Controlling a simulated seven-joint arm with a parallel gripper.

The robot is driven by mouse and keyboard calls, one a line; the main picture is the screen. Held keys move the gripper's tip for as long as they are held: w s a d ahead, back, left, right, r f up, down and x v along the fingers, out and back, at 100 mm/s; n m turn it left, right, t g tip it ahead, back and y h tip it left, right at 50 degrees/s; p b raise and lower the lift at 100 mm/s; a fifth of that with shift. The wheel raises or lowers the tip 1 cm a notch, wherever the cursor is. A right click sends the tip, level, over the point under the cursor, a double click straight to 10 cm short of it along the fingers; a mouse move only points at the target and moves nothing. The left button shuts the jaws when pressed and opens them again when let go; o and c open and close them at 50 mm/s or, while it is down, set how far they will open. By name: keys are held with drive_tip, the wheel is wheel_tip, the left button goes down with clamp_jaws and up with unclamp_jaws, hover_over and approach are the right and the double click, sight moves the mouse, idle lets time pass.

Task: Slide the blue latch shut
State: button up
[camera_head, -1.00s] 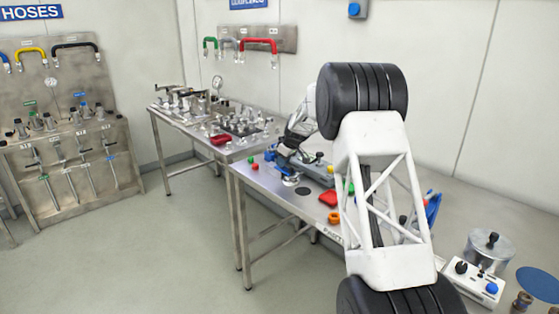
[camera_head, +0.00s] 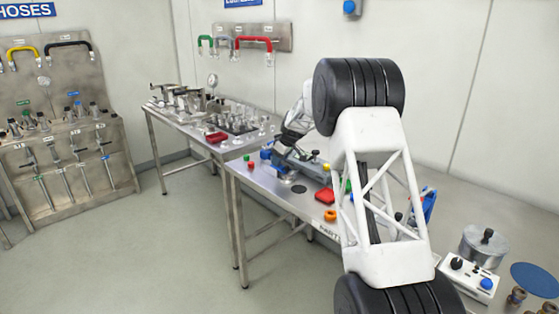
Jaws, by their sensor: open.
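My gripper (camera_head: 285,160) is small and dark at the far end of my arm, low over the left part of the near metal table (camera_head: 262,192). It is open, and I see nothing held in it. A small blue part (camera_head: 266,154) shows just left of the gripper, apparently on the table. I cannot tell whether it is the blue latch or whether the gripper touches it. A grey-blue bar-like fixture (camera_head: 318,173) runs to the right below the gripper. My own arm hides much of the table's middle and right.
Near the front of the table are a red block (camera_head: 325,196), an orange ring (camera_head: 330,215) and a dark disc (camera_head: 299,189). A pot (camera_head: 484,246) and a white control box (camera_head: 470,279) are at right. A second metal table (camera_head: 180,123) stands behind left. Floor at left is clear.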

drive_tip(key=v, duration=0.7)
drive_tip(key=shift+r, duration=0.3)
drive_tip(key=s+d+r+m+h, duration=0.15)
drive_tip(key=s+d+r, duration=0.3)
drive_tip(key=s, duration=0.75)
drive_tip(key=s+d+r+m, duration=0.35)
drive_tip(key=s+r, duration=0.25)
drive_tip(key=s, duration=0.6)
drive_tip(key=s+d+r+m+h, duration=0.1)
drive_tip(key=s+d+r, duration=0.45)
drive_tip(key=s, duration=0.65)
drive_tip(key=s+d+f+m, duration=0.2)
drive_tip(key=s, duration=1.1)
drive_tip(key=s+d+f+m+h, duration=0.1)
drive_tip(key=s+d+f+m, duration=0.1)
drive_tip(key=s, duration=1.2)
drive_tip(key=s+d+f+m, duration=0.2)
drive_tip(key=s+f, duration=0.2)
drive_tip(key=s, duration=0.9)
drive_tip(key=shift+s+d+h, duration=0.2)
drive_tip(key=shift+d+h, duration=0.05)
drive_tip(key=shift+h, duration=0.1)
